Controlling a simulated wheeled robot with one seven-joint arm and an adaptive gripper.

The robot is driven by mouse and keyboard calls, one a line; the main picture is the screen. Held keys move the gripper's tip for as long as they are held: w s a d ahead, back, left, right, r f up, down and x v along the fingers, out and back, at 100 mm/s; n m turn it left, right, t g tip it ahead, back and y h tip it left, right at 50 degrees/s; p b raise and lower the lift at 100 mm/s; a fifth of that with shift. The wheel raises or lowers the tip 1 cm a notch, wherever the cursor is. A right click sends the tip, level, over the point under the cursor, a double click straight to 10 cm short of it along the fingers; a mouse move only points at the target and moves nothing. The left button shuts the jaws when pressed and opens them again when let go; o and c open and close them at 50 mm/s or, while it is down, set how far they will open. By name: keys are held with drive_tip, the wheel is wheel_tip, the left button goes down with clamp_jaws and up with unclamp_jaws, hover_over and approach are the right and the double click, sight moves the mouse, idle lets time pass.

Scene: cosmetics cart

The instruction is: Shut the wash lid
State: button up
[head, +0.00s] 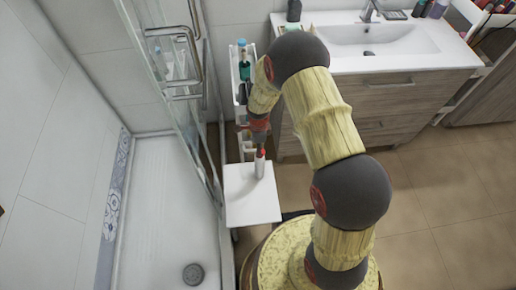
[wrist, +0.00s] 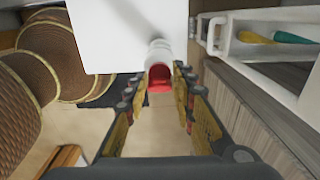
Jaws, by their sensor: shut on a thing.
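The wash is a slim white bottle (head: 260,167) with a red part at its top. It stands on a small white square top (head: 250,207). In the wrist view the white bottle (wrist: 159,49) shows between my fingertips, with its red part (wrist: 160,76) facing the camera. I cannot tell the lid's exact angle. In the head view my gripper (head: 260,143) is right above the bottle, and my wrist partly hides the contact.
A white cart (head: 241,75) with bottles stands behind my gripper. A glass shower door (head: 180,90) is close on the left. A sink cabinet (head: 385,105) is at the back right. The square top around the bottle is clear.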

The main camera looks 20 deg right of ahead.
clamp_jaws()
drive_tip(key=shift+a, duration=0.1)
drive_tip(key=shift+a+f+h, duration=0.15)
drive_tip(key=shift+a+h, duration=0.1)
drive_tip(key=shift+h, duration=0.15)
drive_tip(key=h+b, duration=0.1)
drive_tip(key=f+b, duration=0.1)
drive_tip(key=shift+w+a+g+h+b, duration=0.1)
drive_tip(key=shift+a+g+h+b, duration=0.2)
drive_tip(key=shift+h, duration=0.1)
drive_tip(key=h+b, duration=0.1)
drive_tip(key=b, duration=0.2)
drive_tip(key=shift+a+f, duration=0.15)
drive_tip(key=shift+f, duration=0.05)
drive_tip(key=shift+h+b, duration=0.3)
drive_tip(key=shift+h, duration=0.2)
drive_tip(key=shift+r, duration=0.15)
